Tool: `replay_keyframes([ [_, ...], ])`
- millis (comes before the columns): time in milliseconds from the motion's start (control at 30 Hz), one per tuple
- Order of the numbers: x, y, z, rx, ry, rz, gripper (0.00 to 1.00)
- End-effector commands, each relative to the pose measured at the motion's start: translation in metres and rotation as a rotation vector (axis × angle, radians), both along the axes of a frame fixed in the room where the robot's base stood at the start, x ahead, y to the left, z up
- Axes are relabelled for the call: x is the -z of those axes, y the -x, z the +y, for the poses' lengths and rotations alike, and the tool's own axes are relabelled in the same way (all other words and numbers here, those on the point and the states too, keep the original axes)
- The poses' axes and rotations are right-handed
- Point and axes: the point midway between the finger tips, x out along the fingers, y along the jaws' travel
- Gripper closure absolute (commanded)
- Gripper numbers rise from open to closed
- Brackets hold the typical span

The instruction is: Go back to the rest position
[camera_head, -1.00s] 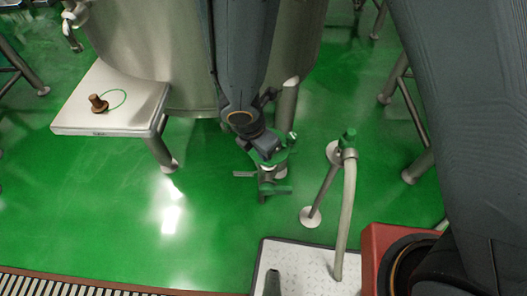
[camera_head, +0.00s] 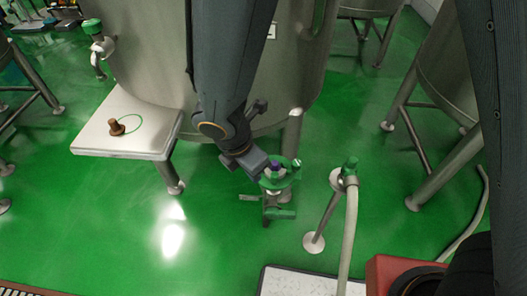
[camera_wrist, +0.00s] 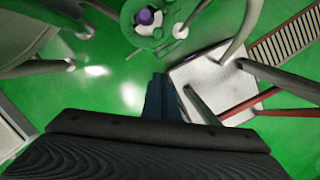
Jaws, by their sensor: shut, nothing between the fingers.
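My gripper (camera_head: 250,162) hangs at the end of my arm in the middle of the head view, in front of the steel tank's lower part. In the wrist view my gripper's dark fingers (camera_wrist: 160,80) are together, with nothing seen between them. Just right of the gripper in the head view is a green round-topped stand (camera_head: 283,181) with a purple piece (camera_head: 275,168) at its centre. The wrist view shows this purple piece (camera_wrist: 146,17) at the top, apart from my fingers.
A steel tank (camera_head: 160,60) stands behind my arm. A metal shelf (camera_head: 100,145) at left bears a brown knob (camera_head: 117,128). A green-tipped post (camera_head: 350,165) with a pale hose stands right. A white mat (camera_head: 300,283) and red block (camera_head: 395,272) are in front. Green floor lies open at left.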

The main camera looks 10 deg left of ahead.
Motion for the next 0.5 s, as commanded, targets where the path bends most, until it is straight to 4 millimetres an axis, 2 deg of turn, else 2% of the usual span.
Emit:
replay_keyframes([
  [267, -0.002, -0.002, -0.004, 0.028, -0.004, -0.001, 1.00],
  [367, -0.010, -0.013, -0.020, 0.151, -0.024, -0.007, 1.00],
  [500, -0.028, -0.033, -0.067, 0.491, -0.072, -0.022, 1.00],
])
